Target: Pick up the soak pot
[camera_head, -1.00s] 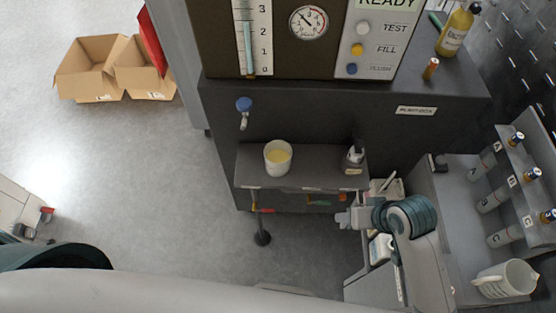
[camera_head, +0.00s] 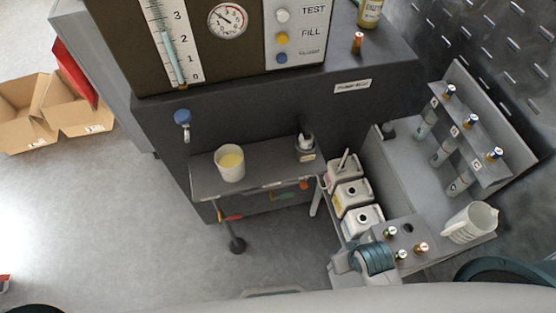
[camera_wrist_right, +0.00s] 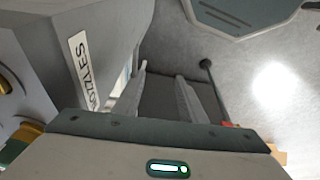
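No label I can read names the soak pot. A white cup of yellow liquid (camera_head: 230,165) stands upright on the left of a small dark shelf (camera_head: 265,178). A small dark pot with a pale label (camera_head: 305,150) stands on the right of that shelf, with something dark rising from it. My right gripper (camera_head: 340,266) is low in the head view, below and right of the shelf, apart from both vessels. In the right wrist view its two fingers (camera_wrist_right: 162,78) are spread, with nothing seen held between them. My left gripper is out of view.
A machine with gauge and buttons (camera_head: 228,20) stands behind the shelf. White canisters (camera_head: 352,195) stand right of the shelf. A rack of vials (camera_head: 465,150) and a white jug (camera_head: 470,222) are farther right. A caster leg (camera_head: 236,243) stands below the shelf.

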